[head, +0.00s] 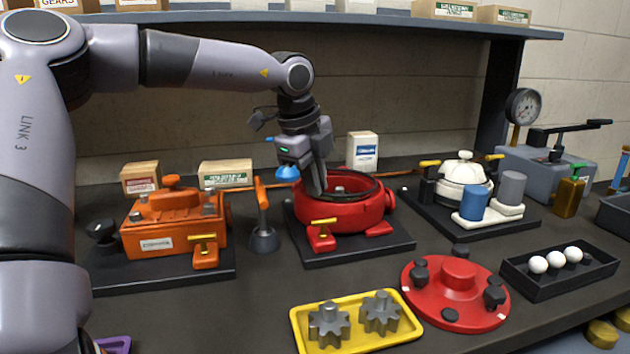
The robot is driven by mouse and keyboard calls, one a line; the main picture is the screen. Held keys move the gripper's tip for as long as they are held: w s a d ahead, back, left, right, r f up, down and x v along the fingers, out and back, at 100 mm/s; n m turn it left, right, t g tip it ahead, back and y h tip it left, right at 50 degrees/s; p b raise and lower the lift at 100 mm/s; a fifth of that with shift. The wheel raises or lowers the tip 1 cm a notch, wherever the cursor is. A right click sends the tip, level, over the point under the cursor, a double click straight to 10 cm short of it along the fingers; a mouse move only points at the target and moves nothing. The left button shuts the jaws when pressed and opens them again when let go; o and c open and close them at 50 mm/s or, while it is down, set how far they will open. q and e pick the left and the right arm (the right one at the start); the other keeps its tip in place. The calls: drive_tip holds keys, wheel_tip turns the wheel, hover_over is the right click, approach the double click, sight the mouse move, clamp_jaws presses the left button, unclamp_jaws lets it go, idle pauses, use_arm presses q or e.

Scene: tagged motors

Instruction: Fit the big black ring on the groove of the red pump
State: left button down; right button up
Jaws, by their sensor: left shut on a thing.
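The red pump (348,217) stands open on a dark base plate in the middle of the bench. A big black ring (373,181) shows as a dark loop at the pump's open top. My left gripper (319,187) reaches down from above to the left part of the ring and is shut on it. The fingers hide that part of the ring. I cannot tell whether the ring lies in the groove or just above it. My right gripper is out of view.
An orange unit (172,222) stands left and a white pump (463,172) right. In front lie a red cover (458,275), a yellow tray (357,341) with grey gears and a black tray (560,283) with white balls. A shelf (250,17) overhangs the back.

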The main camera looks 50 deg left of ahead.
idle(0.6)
use_arm(q)
drive_tip(key=c, duration=0.6)
unclamp_jaws()
drive_tip(key=shift+r, duration=0.75)
idle(0.6)
wheel_tip(320, 180, up, 6)
drive_tip(key=p, duration=0.4)
drive_tip(key=shift+f, duration=0.1)
idle(0.4)
drive_tip(key=v, duration=0.7)
